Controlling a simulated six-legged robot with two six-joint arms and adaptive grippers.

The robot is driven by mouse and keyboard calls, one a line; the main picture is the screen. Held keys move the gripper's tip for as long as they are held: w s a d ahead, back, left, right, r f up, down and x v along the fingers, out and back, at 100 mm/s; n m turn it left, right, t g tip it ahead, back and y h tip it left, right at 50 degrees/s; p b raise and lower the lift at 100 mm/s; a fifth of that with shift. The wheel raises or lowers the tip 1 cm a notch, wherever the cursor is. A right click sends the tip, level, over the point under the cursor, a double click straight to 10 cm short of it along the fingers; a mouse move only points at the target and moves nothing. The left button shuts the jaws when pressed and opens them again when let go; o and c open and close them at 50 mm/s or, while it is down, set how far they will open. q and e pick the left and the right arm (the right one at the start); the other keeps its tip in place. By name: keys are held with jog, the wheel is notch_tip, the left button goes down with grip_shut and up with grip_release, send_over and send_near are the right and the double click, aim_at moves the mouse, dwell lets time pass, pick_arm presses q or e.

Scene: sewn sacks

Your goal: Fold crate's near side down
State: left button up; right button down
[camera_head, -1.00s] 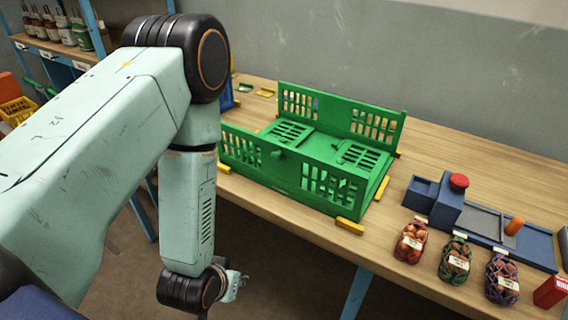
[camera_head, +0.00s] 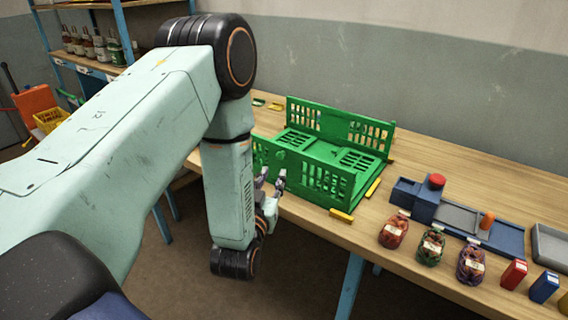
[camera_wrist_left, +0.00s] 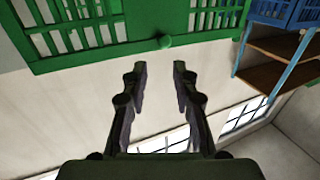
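The green crate (camera_head: 318,181) sits on the wooden table. Its far side (camera_head: 340,126) and its slatted near side (camera_head: 326,184) stand up, and the end panels lie folded inward on its floor. My left gripper (camera_head: 271,178) is open and empty, just in front of the near side and apart from it. My right gripper is out of view.
Yellow blocks (camera_head: 341,215) lie by the crate's corners. To the right are a blue device with a red button (camera_head: 437,181), several netted sacks (camera_head: 431,246) and small boxes (camera_head: 513,274). Shelves (camera_head: 92,60) with bottles stand at the left. The table behind is mostly clear.

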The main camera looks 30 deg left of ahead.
aim_at(279, 157)
pick_arm(q)
jog(key=x, duration=0.7)
jog(key=shift+a, duration=0.25)
jog(key=shift+w, duration=0.25)
jog(key=shift+w+a+f, duration=0.2)
jog(key=shift+w+f, duration=0.05)
jog(key=shift+a+f, duration=0.15)
jog(key=shift+a, duration=0.15)
jog(key=shift+s+d+r, duration=0.2)
jog(key=shift+d+r, duration=0.1)
jog(key=shift+d, duration=0.1)
jog(key=c, duration=0.3)
jog(key=shift+w+a+f, duration=0.1)
grip_shut()
jog(key=shift+a, duration=0.1)
jog(key=shift+f, duration=0.1)
